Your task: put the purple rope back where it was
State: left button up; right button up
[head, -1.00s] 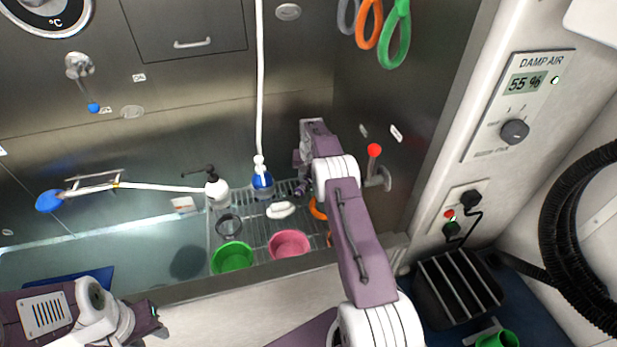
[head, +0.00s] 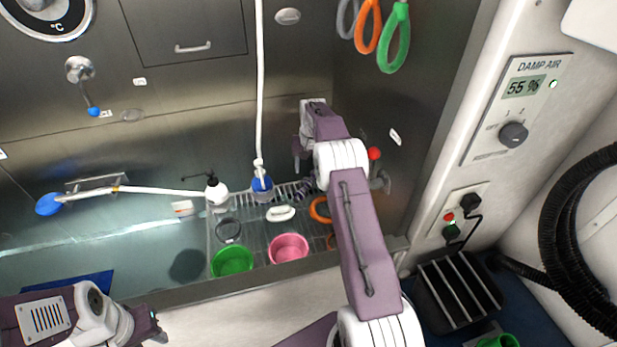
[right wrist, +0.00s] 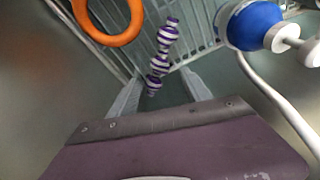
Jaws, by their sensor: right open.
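The purple rope (right wrist: 160,58), knotted with purple and white stripes, shows at the wire rack in the right wrist view. It also shows in the head view (head: 306,188), just below my right gripper. My right gripper (right wrist: 158,88) is open, with its pale fingers apart. The near end of the rope appears between the fingertips in that view; I cannot tell whether they touch it. In the head view the right gripper (head: 303,155) is partly hidden by its own arm. My left gripper (head: 155,328) is at the lower left, away from the rope, its jaws unclear.
The rack (head: 258,228) in the tub also holds an orange ring (head: 319,209), a white item (head: 281,213), a pink bowl (head: 289,249) and a green bowl (head: 232,261). A blue ball-shaped item (head: 262,186) stands close by. A red-knobbed lever (head: 375,154) projects from the right wall.

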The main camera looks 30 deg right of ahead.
jog(key=shift+v, duration=1.85)
